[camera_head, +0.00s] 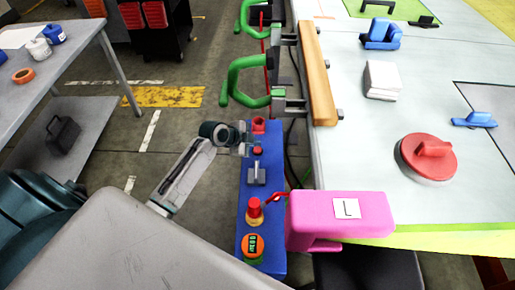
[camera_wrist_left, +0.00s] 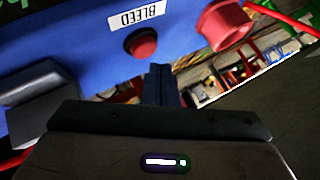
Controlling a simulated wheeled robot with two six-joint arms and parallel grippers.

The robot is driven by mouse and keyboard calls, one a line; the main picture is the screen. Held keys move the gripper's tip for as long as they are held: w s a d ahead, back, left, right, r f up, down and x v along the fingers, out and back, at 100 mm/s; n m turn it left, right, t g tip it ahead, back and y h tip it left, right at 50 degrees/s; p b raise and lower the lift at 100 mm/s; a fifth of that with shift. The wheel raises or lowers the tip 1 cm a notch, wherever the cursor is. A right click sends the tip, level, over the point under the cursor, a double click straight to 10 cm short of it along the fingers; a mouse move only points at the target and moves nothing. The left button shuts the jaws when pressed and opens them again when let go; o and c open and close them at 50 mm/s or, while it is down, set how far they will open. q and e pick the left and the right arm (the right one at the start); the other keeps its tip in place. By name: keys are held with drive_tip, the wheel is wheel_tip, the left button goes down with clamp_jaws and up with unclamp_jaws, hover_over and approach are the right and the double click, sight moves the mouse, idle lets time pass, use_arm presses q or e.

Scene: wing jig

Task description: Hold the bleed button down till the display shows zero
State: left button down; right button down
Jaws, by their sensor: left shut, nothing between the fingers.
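The red bleed button (camera_wrist_left: 141,43) sits on the blue panel under a white BLEED label (camera_wrist_left: 138,15) in the left wrist view. In the head view the button (camera_head: 258,150) shows small on the blue box (camera_head: 278,226). My left gripper (camera_wrist_left: 160,68) is shut and empty, its fingertips just beside the button, with a strip of blue panel between them in the picture. In the head view the left gripper (camera_head: 243,146) reaches the box from the left. The round orange display (camera_head: 253,244) is lit at the box's near end; its digits are too small to read surely. My right gripper is not in view.
The box also carries a grey lever (camera_head: 256,173), a red-and-yellow knob (camera_head: 254,210) and a red fitting (camera_wrist_left: 224,24). A pink block marked L (camera_head: 318,217) overhangs its right side. Green clamps (camera_head: 248,84) stand beyond.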

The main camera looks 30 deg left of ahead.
sight(255, 150)
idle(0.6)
use_arm(q)
drive_tip(key=shift+f, duration=0.1)
drive_tip(key=shift+f+b, duration=0.3)
drive_tip(key=shift+f+b, duration=0.4)
drive_tip(key=shift+f, duration=0.15)
idle(0.6)
drive_tip(key=shift+r, duration=0.15)
idle(4.2)
drive_tip(key=shift+r+p, duration=0.75)
drive_tip(key=shift+r, duration=0.05)
wheel_tip(255, 150, up, 5)
drive_tip(key=p, duration=0.4)
drive_tip(key=shift+r, duration=0.1)
